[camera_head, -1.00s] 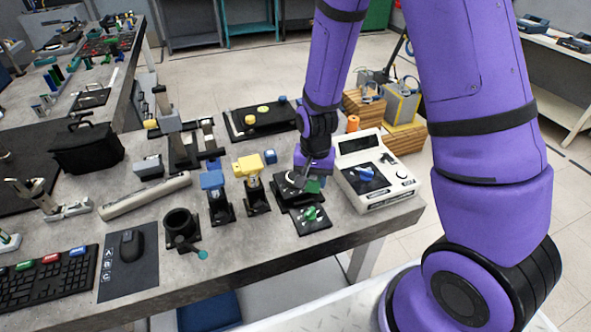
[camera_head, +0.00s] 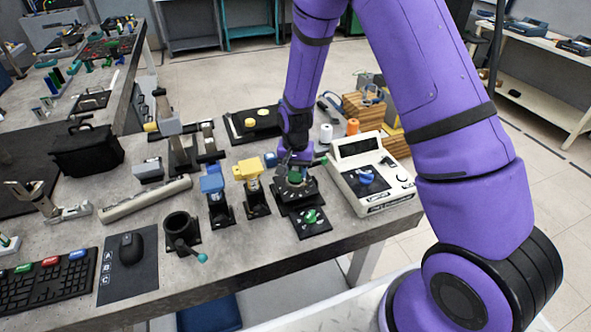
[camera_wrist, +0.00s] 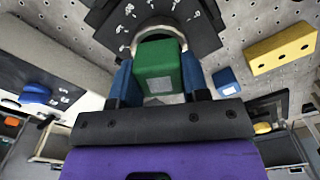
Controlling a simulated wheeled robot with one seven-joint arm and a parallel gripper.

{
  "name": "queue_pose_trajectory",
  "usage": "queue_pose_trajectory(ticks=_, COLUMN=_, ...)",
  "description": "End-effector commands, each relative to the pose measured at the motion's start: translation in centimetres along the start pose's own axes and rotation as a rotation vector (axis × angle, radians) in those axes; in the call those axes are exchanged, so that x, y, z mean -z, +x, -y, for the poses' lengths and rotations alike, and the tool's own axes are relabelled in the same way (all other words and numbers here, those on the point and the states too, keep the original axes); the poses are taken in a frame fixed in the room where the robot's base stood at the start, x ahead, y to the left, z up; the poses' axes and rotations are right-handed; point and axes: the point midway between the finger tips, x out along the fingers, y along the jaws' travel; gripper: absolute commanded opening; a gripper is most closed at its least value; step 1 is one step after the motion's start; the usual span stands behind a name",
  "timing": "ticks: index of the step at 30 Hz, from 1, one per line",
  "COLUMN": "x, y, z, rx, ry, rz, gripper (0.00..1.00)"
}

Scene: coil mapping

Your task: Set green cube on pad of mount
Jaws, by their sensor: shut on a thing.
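My gripper (camera_head: 296,162) is shut on the green cube (camera_wrist: 158,66), with one blue finger on each side of it. In the head view the cube is mostly hidden and shows as a small green patch (camera_head: 297,174) under the gripper. The black mount (camera_head: 293,190) is directly below. In the wrist view the mount (camera_wrist: 198,22) has white markings and a grey rounded part (camera_wrist: 156,28) at the cube's far edge. I cannot tell whether the cube touches the pad.
A white console with a blue knob (camera_head: 366,178) stands close on the right. A yellow-topped stand (camera_head: 249,170), a blue-topped stand (camera_head: 213,184) and a blue cube (camera_head: 270,159) are on the left. A black plate with a green knob (camera_head: 312,217) lies in front.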

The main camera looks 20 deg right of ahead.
Motion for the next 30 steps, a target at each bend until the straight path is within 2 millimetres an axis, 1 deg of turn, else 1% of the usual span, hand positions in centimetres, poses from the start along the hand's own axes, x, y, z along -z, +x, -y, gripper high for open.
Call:
queue_pose_trajectory(ticks=10, x=0.0, y=0.3, z=0.0, rx=0.001, ry=0.001, rz=-0.001, gripper=0.18)
queue_pose_trajectory(ticks=11, x=0.0, y=0.3, z=0.0, rx=0.001, ry=0.001, rz=-0.001, gripper=0.47)
queue_pose_trajectory(ticks=12, x=0.0, y=0.2, z=0.0, rx=0.001, ry=0.001, rz=-0.002, gripper=0.56)
queue_pose_trajectory(ticks=13, x=0.0, y=0.2, z=0.0, rx=0.001, ry=0.001, rz=-0.002, gripper=0.63)
queue_pose_trajectory(ticks=14, x=0.0, y=0.2, z=0.0, rx=0.001, ry=0.001, rz=-0.002, gripper=0.68)
queue_pose_trajectory(ticks=23, x=0.0, y=0.1, z=0.0, rx=0.001, ry=0.001, rz=-0.002, gripper=0.68)
queue_pose_trajectory(ticks=26, x=0.1, y=-0.5, z=0.0, rx=0.002, ry=0.0, rz=-0.002, gripper=0.68)
queue_pose_trajectory(ticks=30, x=0.1, y=-2.5, z=0.1, rx=0.003, ry=0.0, rz=-0.004, gripper=0.68)
